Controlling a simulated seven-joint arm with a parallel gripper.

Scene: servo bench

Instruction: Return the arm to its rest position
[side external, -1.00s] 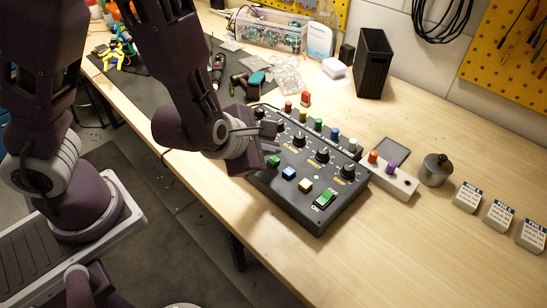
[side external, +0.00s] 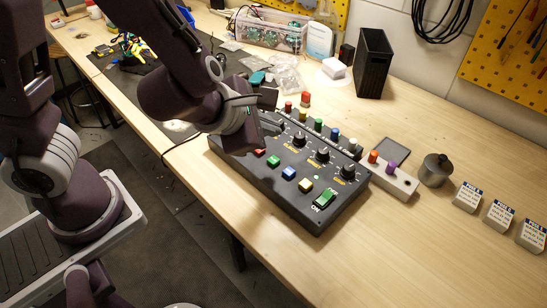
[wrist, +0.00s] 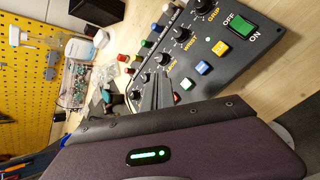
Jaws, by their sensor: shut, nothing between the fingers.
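My gripper (side external: 272,124) is above the left end of the black control box (side external: 318,215) in the side external view, with its fingers partly hidden by the wrist. In the wrist view the two fingers of my gripper (wrist: 158,92) are together with nothing between them. The box carries black knobs, a row of coloured buttons and a green rocker switch (side external: 324,198) marked OFF and ON. The switch also shows in the wrist view (wrist: 240,25). The gripper appears apart from the box.
Coloured pegs stand along the box's back edge. A light block with orange and purple pegs (side external: 404,187), a metal pot (side external: 436,170) and labelled blocks (side external: 501,215) lie to the right. A black bin (side external: 374,64) stands behind. The bench front right is clear.

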